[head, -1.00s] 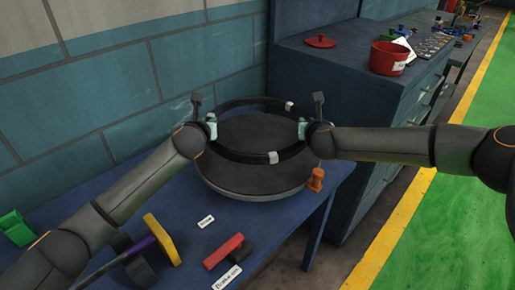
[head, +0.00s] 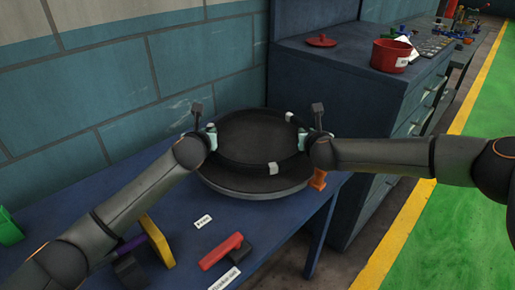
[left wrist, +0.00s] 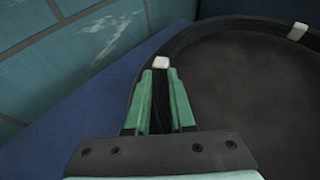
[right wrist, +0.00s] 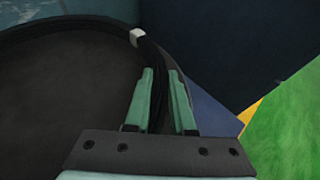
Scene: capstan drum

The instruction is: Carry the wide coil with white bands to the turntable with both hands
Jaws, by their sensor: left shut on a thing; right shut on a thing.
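The wide black coil with white bands (head: 228,158) is a large ring at the round dark turntable (head: 262,186) on the blue table. My left gripper (head: 211,137) is shut on the coil's left side; the left wrist view shows the coil (left wrist: 190,37) running between its green fingers (left wrist: 160,103). My right gripper (head: 304,141) is shut on the coil's right side, and the right wrist view shows the coil (right wrist: 153,58) between its fingers (right wrist: 160,103). The coil looks level and low over the disc; I cannot tell whether it touches it.
An orange peg-like piece (head: 318,179) stands by the turntable's right edge. A red block (head: 221,251) and small white labels lie in front. A yellow-handled tool (head: 157,240) is by my left arm. A cabinet with a red pot (head: 389,56) stands behind right.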

